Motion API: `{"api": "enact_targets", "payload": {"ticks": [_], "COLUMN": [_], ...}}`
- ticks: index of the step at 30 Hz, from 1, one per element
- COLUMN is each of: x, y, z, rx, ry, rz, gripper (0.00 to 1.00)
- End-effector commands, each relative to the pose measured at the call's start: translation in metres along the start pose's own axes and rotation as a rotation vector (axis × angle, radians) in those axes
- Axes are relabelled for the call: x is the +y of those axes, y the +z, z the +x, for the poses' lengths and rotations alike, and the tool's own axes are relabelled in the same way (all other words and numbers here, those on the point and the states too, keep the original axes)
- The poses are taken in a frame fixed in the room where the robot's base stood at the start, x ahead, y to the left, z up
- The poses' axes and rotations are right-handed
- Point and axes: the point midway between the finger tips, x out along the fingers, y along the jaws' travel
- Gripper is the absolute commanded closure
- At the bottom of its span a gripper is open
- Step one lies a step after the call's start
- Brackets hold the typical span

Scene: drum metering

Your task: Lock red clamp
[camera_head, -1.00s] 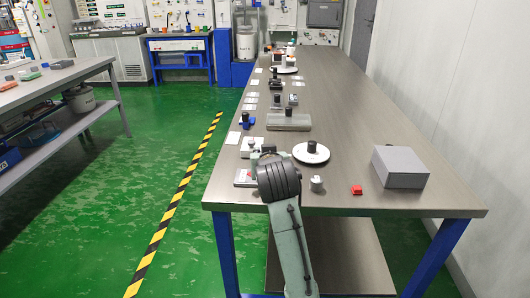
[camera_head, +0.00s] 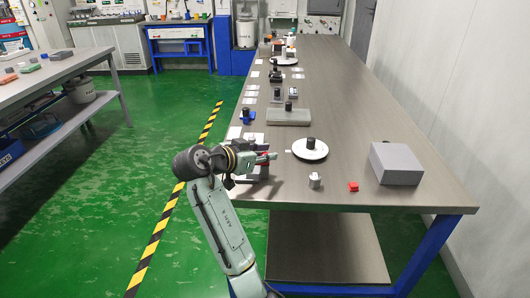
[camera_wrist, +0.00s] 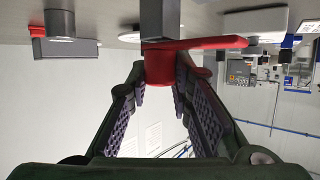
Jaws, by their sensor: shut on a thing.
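The red clamp (camera_wrist: 160,66) shows in the wrist view as a red hub with a long red lever reaching right, next to a dark grey block (camera_wrist: 160,20). My gripper (camera_wrist: 160,84) is shut on the red clamp, with its hub between the fingertips. In the head view my gripper (camera_head: 248,160) is at the near left corner of the table. It reaches in from the left, and a little red of the clamp (camera_head: 263,155) shows there. The fingers partly hide the clamp, and I cannot tell whether it is locked.
Right of my gripper stand a white round plate (camera_head: 311,155) with a dark cylinder, a small pale fitting (camera_head: 315,181), a small red block (camera_head: 353,187) and a grey box (camera_head: 396,163). A grey slab (camera_head: 289,117) lies farther back. The table's right side is mostly clear.

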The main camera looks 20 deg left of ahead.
Motion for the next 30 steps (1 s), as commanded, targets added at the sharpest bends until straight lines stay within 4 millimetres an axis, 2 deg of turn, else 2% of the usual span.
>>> {"api": "enact_targets", "payload": {"ticks": [9,23,24,30], "x": [-0.0003,0.0004,0.0004,0.0003], "y": [0.0005,0.0008,0.0008,0.0005], "z": [0.0002,0.001,0.001,0.0009], "rx": [-0.002,-0.002,-0.002,-0.002], "ry": [0.089,0.102,0.102,0.101], "rz": [0.034,0.04,0.04,0.04], "gripper": [1.0,1.0,0.79,0.66]}}
